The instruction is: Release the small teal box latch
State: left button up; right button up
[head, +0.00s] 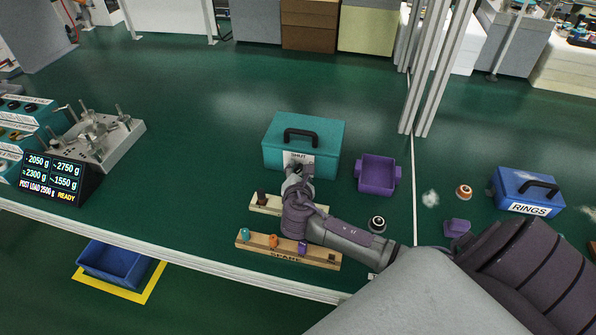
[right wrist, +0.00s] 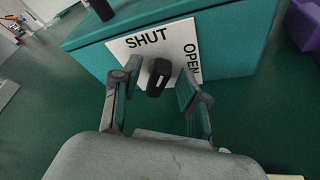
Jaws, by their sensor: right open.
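The teal box (head: 318,137) stands on the green bench with a black handle on its lid. In the right wrist view its front (right wrist: 232,48) carries a white plate (right wrist: 182,47) marked SHUT at the top and OPEN at the right. The black latch (right wrist: 158,77) sticks out from the plate, its long side roughly upright in the picture, nearer to SHUT than to OPEN. My right gripper (head: 297,170) is at the box front. In the wrist view its open fingers (right wrist: 156,86) show on either side of the latch; I cannot tell whether they touch it. My left gripper is out of view.
A wooden rack (head: 288,254) with small coloured pieces lies under my right forearm, a paler rack (head: 262,206) behind it. A purple tray (head: 378,174) stands right of the teal box. A blue RINGS box (head: 527,190) is farther right.

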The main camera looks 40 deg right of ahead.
grip_shut()
jog(key=shift+s+f+m+t+b, duration=0.1)
jog(key=shift+f+m+t+b, duration=0.2)
jog(key=shift+m+b, duration=0.25)
jog(key=shift+r+m+t+b, duration=0.15)
jog(key=shift+m+t+b, duration=0.15)
jog(key=shift+m+b, duration=0.15)
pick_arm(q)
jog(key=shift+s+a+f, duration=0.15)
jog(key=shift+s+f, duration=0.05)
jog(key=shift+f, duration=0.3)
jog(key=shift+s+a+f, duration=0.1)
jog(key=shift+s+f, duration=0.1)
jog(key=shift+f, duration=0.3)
pick_arm(e)
jog(key=shift+r, duration=0.1)
grip_release()
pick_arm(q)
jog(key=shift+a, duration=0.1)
pick_arm(e)
jog(key=v, duration=1.2)
jog(key=shift+d, duration=0.1)
